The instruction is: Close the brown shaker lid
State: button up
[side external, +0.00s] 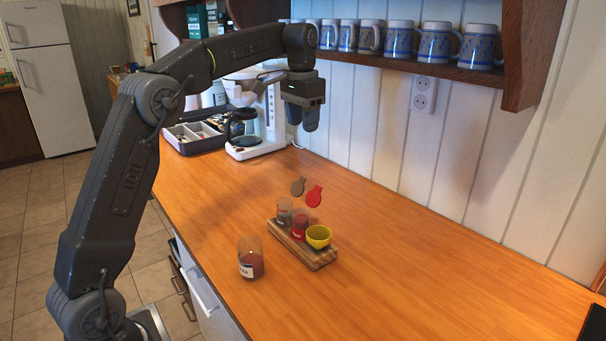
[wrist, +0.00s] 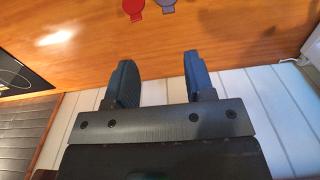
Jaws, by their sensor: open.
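The brown shaker lid (side external: 298,186) stands raised, tilted up behind a small clear shaker (side external: 284,212) on a wooden stand (side external: 322,261). A red lid (side external: 314,196) stands raised beside it, over a red-filled shaker (side external: 300,226). In the wrist view the red lid (wrist: 133,6) and the brown lid, looking grey-purple (wrist: 166,3), are cut by the top edge. My gripper (side external: 303,122) hangs high above the counter, behind and above the shakers, well apart from them. Its two fingers (wrist: 157,72) are spread with nothing between them.
A glass jar with dark red contents (side external: 250,262) stands in front. A coffee maker (side external: 272,125) and a utensil tray (side external: 192,140) are at the back left. A shelf of mugs (side external: 436,66) overhangs the back.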

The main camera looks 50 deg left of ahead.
aim_at(303, 178)
jog(key=f, duration=0.5)
jog(key=a+f, duration=0.1)
jog(key=f, duration=0.4)
jog(key=w+f, duration=0.1)
jog(key=f, duration=0.3)
jog(key=shift+w+a+f, duration=0.1)
jog(key=shift+a+f, duration=0.15)
jog(key=shift+f, duration=0.15)
jog(key=shift+c, duration=0.2)
grip_shut()
